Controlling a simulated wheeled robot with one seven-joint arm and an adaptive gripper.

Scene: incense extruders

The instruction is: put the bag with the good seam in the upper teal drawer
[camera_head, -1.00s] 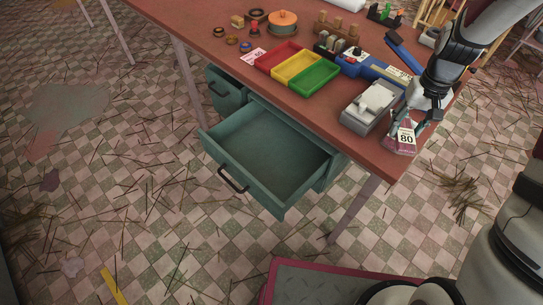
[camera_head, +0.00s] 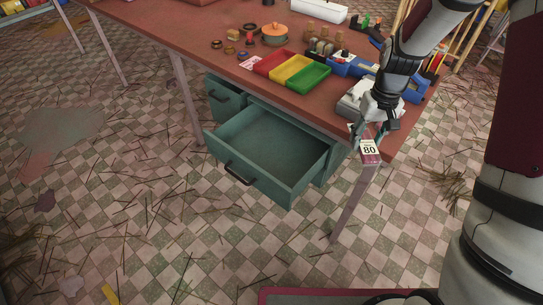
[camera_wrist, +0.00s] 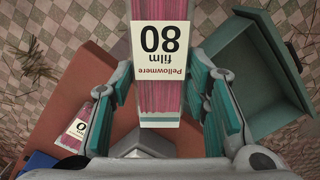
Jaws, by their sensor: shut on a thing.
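My gripper (camera_head: 369,134) is shut on a pink bag (camera_head: 370,158) with a white label reading 80. The bag hangs past the table's front edge, to the right of the open drawer and apart from it. In the wrist view, the bag (camera_wrist: 160,107) shows pink sticks between the teal finger pads; I cannot judge its seam. A wide teal drawer (camera_head: 247,177) is pulled out under the table and looks empty; its corner shows in the wrist view (camera_wrist: 240,45). A second bag (camera_wrist: 75,132) with a similar label lies on the table in the wrist view.
The brown table (camera_head: 150,32) carries red (camera_head: 273,63), yellow (camera_head: 291,70) and green (camera_head: 309,77) trays near its front edge. A grey device (camera_head: 352,102) stands beside my wrist. A table leg (camera_head: 353,203) stands below the bag.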

